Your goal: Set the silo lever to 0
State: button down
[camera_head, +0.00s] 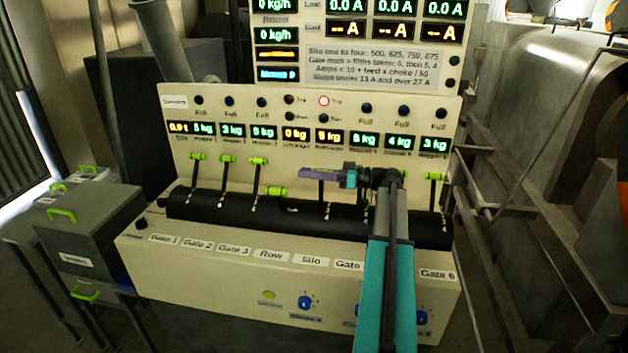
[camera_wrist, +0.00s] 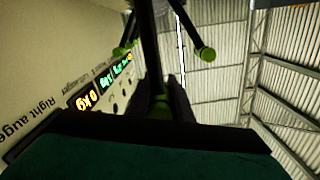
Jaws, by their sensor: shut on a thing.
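The silo lever (camera_head: 321,193) stands up from the black roller behind the label Silo (camera_head: 311,261). My gripper (camera_head: 318,173) reaches in from the right and is shut on its top end, which the fingers cover in the head view. In the wrist view the green handle of the silo lever (camera_wrist: 160,106) sits between the dark fingers of my gripper (camera_wrist: 166,95). The scale marks at the lever's base are too small to read, so its exact setting cannot be told.
The row lever (camera_head: 277,191) beside it on the left is tilted low towards the front. Levers for gate 1 (camera_head: 198,156), gate 2 (camera_head: 228,159) and gate 3 (camera_head: 260,161) stand higher. The gate 6 lever (camera_head: 435,176) is at the right. The display panel (camera_head: 310,110) rises behind.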

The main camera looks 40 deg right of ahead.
jog(key=shift+w+d+f+b, duration=0.15)
jog(key=shift+w+d+b, duration=0.35)
jog(key=shift+d, duration=0.15)
jog(key=c, duration=1.6)
grip_release()
jog(key=shift+a, duration=0.1)
jog(key=shift+s, duration=0.1)
jog(key=b+v, duration=0.3)
jog(key=v, duration=1)
jog(key=shift+s+d+b, duration=0.25)
jog(key=shift+d+b, duration=0.05)
